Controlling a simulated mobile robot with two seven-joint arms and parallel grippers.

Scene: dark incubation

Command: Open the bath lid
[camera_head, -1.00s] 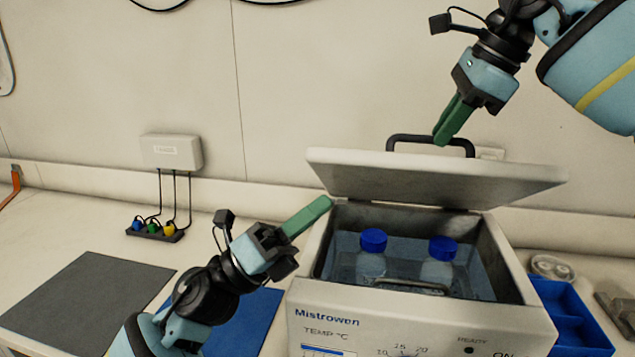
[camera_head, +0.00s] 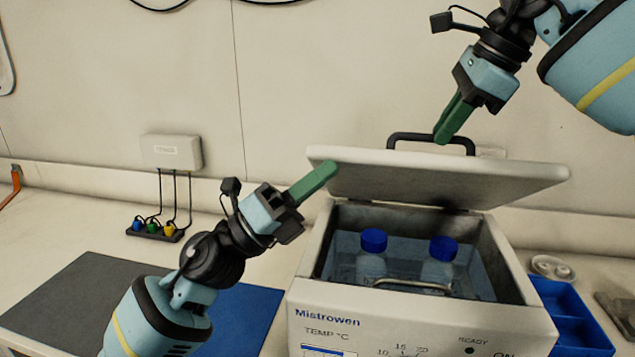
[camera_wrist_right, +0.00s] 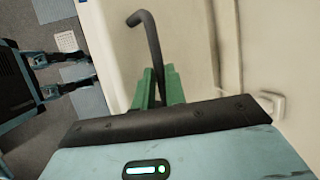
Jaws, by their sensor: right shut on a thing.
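The bath lid (camera_head: 440,180) is raised and tilted above the open bath (camera_head: 420,312). My right gripper (camera_head: 442,138) is shut on the lid's dark handle (camera_head: 400,138). In the right wrist view, the green fingers (camera_wrist_right: 160,88) meet the handle (camera_wrist_right: 150,40). My left gripper (camera_head: 328,170) is beside the lid's left end, with its green fingers pointing up and right; whether they touch the lid is unclear. Its fingers look close together, but their gap cannot be made out.
Two blue-capped bottles (camera_head: 373,262) (camera_head: 440,268) stand inside the bath behind a metal bar (camera_head: 410,285). A blue tray (camera_head: 565,312) lies right of the bath. A dark mat (camera_head: 75,300) and a blue mat (camera_head: 250,310) lie left. The wall stands close behind the lid.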

